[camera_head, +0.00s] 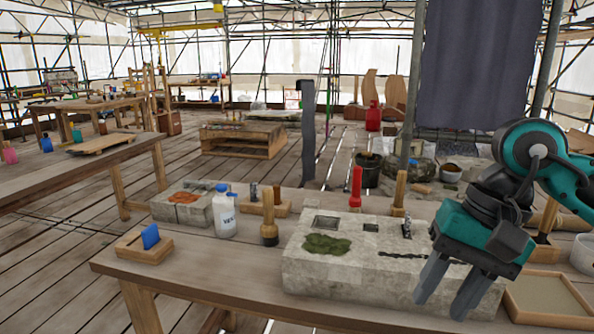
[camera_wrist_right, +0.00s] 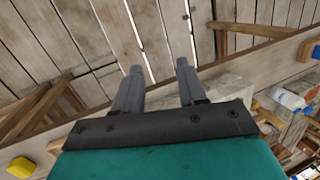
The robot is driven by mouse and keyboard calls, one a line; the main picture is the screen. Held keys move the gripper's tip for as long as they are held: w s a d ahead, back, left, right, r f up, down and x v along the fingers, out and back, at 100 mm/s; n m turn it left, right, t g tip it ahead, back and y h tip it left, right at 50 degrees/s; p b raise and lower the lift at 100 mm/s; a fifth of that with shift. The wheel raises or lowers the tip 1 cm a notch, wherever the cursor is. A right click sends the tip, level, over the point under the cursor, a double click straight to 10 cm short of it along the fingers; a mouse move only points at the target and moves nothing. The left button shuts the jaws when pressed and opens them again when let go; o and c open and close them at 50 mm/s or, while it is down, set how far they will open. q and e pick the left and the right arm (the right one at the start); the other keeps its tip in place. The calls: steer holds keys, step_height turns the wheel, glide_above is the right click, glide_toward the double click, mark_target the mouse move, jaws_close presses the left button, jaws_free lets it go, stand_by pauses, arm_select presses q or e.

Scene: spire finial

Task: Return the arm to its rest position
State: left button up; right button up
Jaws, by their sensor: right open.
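My right gripper (camera_head: 447,292) is open, its two grey fingers apart and pointing down in front of the right part of the stone block. The fingers also show apart and empty in the right wrist view (camera_wrist_right: 160,85), over the floor boards past the table edge. The teal arm comes in from the right in the head view. My left gripper is not in view.
A pale stone block (camera_head: 315,270) with a moss patch stands on the wooden table (camera_head: 190,272). A white bottle (camera_head: 225,222), a wooden holder with a blue piece (camera_head: 150,237), a red-handled tool (camera_head: 356,186) and a shallow tray (camera_head: 545,295) stand around it.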

steer(key=s+a+r+m+g+y+p, duration=0.1)
steer(key=s+a+m+g+y, duration=0.1)
steer(key=a+m+y, duration=0.5)
steer(key=s+a+r+m+g+y, duration=0.1)
steer(key=s+a+r+m+y, duration=0.1)
steer(key=a+m+y, duration=0.55)
steer(key=w+d+f+m+t+y+p, duration=0.15)
steer(key=w+m+t, duration=0.25)
steer(key=m+t, duration=0.65)
steer(key=w+d+f+m+t, duration=0.1)
steer(key=w+f+m+t, duration=0.15)
steer(key=m+t, duration=0.75)
steer(key=w+d+f+m+h, duration=0.2)
steer(key=d+f+m+h, duration=0.3)
steer(key=f+m+h, duration=0.75)
steer(key=s+d+f+m+g+h, duration=0.2)
steer(key=s+f+m, duration=0.4)
steer(key=f+m, duration=0.3)
steer(key=s+d+f+m+g+h+p, duration=0.1)
steer(key=s+d+f+m+g+h, duration=0.2)
steer(key=s+f+m, duration=0.4)
steer(key=shift+d+f+m+g, duration=0.75)
steer(key=shift+f+m, duration=0.1)
steer(key=shift+m, duration=0.3)
